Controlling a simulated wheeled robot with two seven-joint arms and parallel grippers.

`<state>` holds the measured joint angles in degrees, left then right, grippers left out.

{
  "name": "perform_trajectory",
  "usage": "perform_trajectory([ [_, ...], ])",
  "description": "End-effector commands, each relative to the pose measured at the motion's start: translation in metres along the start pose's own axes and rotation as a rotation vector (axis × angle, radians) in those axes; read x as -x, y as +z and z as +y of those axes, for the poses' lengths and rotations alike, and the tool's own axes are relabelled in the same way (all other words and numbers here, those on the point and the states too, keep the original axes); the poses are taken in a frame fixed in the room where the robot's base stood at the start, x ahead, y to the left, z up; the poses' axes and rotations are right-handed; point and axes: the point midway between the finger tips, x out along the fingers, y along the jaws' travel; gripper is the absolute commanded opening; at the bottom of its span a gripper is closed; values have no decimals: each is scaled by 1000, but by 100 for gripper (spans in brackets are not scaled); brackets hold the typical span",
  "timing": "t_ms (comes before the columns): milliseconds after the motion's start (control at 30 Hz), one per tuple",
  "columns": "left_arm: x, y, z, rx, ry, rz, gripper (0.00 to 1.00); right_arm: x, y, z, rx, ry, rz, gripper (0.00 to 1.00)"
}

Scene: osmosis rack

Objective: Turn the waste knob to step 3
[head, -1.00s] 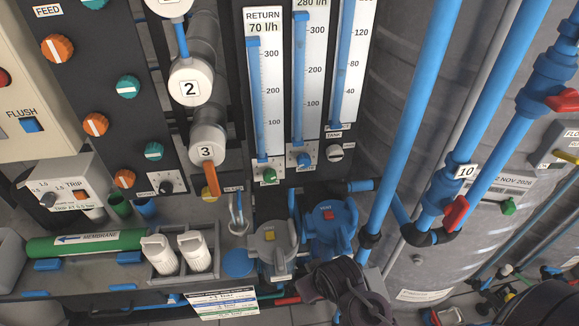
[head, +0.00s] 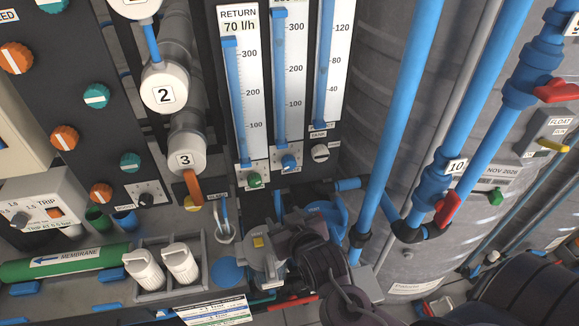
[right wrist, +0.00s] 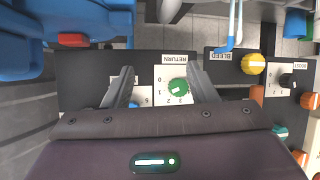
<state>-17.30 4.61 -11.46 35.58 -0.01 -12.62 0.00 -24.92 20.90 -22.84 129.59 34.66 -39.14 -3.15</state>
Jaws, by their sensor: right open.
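A row of small knobs sits under the flow tubes in the head view: a green knob (head: 254,181), a blue knob (head: 289,161) and a white-and-black knob (head: 320,152). No waste label is readable, so I cannot tell which is the waste knob. My right gripper (right wrist: 160,84) is open and empty, pointing at the panel. In the right wrist view, the green RETURN knob (right wrist: 177,86) shows between its fingers, near the right one. The left finger hides most of the neighbouring dial (right wrist: 146,90). My left gripper is not in view.
A grey valve body (head: 262,250) and a blue valve body (head: 328,212), partly covered by my right arm, stand below the knobs. Blue pipes with a red-handled valve (head: 447,208) rise at right. An orange lever (head: 193,187) and yellow bleed knob (right wrist: 253,64) are nearby.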

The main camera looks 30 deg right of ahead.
Motion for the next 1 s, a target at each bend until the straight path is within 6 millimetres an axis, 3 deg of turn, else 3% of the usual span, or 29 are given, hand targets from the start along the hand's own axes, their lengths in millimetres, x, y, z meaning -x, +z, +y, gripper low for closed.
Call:
perform_trajectory([
  [200,0,0,0,0,0,0,36,3,-41,31,45,160,341,52],
  [333,0,-1,0,0,0,1,36,9,-51,41,66,211,438,52],
  [467,2,-2,0,0,0,2,36,5,-59,45,72,226,465,52],
  [800,13,-3,0,0,0,2,36,-40,-83,56,71,225,463,52],
  [1000,16,-3,0,0,0,1,36,-55,-88,58,69,223,459,52],
])
